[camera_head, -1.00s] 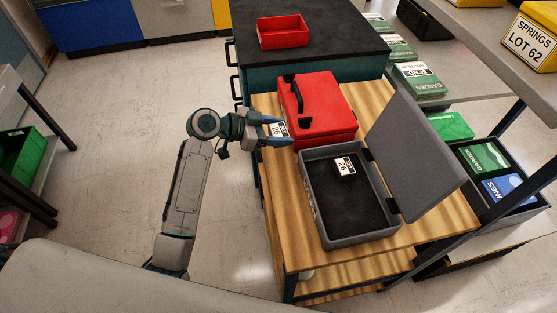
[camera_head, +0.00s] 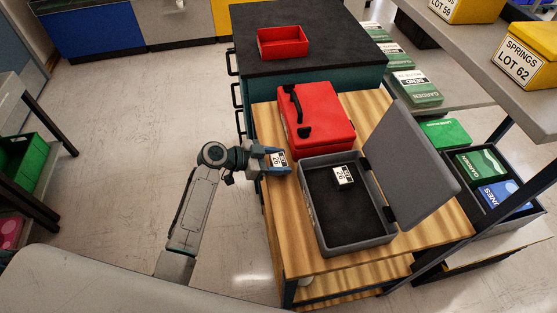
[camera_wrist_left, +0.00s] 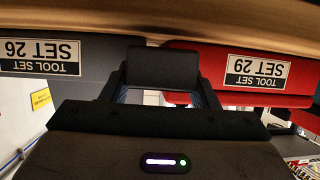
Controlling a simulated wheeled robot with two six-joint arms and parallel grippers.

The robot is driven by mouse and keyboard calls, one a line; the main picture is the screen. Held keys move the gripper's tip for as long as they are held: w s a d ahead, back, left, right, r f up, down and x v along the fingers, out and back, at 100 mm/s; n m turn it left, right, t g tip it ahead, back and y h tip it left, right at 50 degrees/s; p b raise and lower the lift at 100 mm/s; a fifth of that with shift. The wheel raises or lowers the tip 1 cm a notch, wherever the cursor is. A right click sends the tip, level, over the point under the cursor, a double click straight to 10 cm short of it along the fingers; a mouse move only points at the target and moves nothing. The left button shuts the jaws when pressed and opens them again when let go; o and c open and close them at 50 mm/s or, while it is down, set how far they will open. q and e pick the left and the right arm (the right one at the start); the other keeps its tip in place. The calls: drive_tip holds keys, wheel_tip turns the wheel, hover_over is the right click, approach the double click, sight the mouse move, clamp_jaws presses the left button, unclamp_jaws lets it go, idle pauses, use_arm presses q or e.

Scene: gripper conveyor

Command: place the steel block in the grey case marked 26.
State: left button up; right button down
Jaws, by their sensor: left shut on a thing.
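The grey case marked 26 (camera_head: 309,213) stands open on the wooden top of a cart, its lid (camera_head: 412,160) raised on the right. Its dark floor shows, with a white tag reading 26 (camera_head: 343,176) at its far side. My left gripper (camera_head: 278,159) is shut on the steel block (camera_head: 279,160), which bears a white label reading 26. It holds the block just left of the case's far left corner, outside the case. In the left wrist view the block (camera_wrist_left: 163,68) looks dark, and the grey case's TOOL SET 26 label (camera_wrist_left: 40,57) is at left. My right gripper is not in view.
A shut red case (camera_head: 318,112) stands behind the grey one; its label reads TOOL SET 29 (camera_wrist_left: 257,72). A red tray (camera_head: 283,42) sits on a black-topped cabinet behind. A shelf with yellow bins (camera_head: 530,60) is at right. The floor at left is clear.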

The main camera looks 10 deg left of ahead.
use_arm(q)
drive_tip(key=shift+f, duration=0.55)
drive_tip(key=shift+f+b, duration=0.2)
drive_tip(key=shift+b, duration=0.1)
drive_tip(key=o, duration=1.3)
